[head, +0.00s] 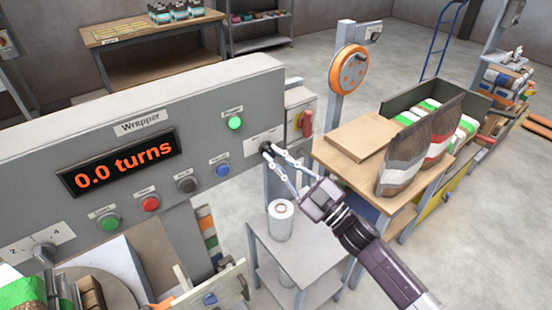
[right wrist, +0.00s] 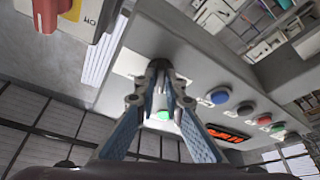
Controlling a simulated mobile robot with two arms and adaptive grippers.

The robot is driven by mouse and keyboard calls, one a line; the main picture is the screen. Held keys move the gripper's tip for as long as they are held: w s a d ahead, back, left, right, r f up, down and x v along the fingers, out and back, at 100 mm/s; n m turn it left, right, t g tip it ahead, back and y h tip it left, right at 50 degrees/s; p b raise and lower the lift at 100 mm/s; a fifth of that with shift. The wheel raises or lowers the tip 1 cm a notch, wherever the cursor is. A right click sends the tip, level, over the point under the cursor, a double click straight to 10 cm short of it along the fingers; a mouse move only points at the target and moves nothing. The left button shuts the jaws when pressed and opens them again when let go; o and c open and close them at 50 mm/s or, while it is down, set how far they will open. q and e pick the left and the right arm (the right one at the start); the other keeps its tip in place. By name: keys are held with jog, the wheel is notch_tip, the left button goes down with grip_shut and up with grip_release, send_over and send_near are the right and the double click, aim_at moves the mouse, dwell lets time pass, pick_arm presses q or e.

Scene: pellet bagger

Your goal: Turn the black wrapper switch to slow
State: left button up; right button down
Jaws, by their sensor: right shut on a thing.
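The grey wrapper panel (head: 190,110) has a display (head: 120,163) reading "0.0 turns". My right gripper (head: 270,153) reaches the panel's right end and is shut on the black wrapper switch (head: 265,147), which is small and mostly covered by the fingertips. In the right wrist view the fingers of my right gripper (right wrist: 159,75) close together on the dark switch, against a pale label plate. The way the switch points and the label's words cannot be read. My left gripper is not in view.
Near the switch are a blue button (head: 222,170), a green button (head: 235,123) and a red handle (head: 306,122) on a yellow plate. Another knob (head: 44,253) sits at lower left. A grey stand (head: 300,245) with a white roll (head: 281,220) stands below my right arm.

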dwell(0.3)
jog(key=c, duration=2)
grip_release()
jog(key=v, duration=1.2)
jog(key=shift+d, duration=0.15)
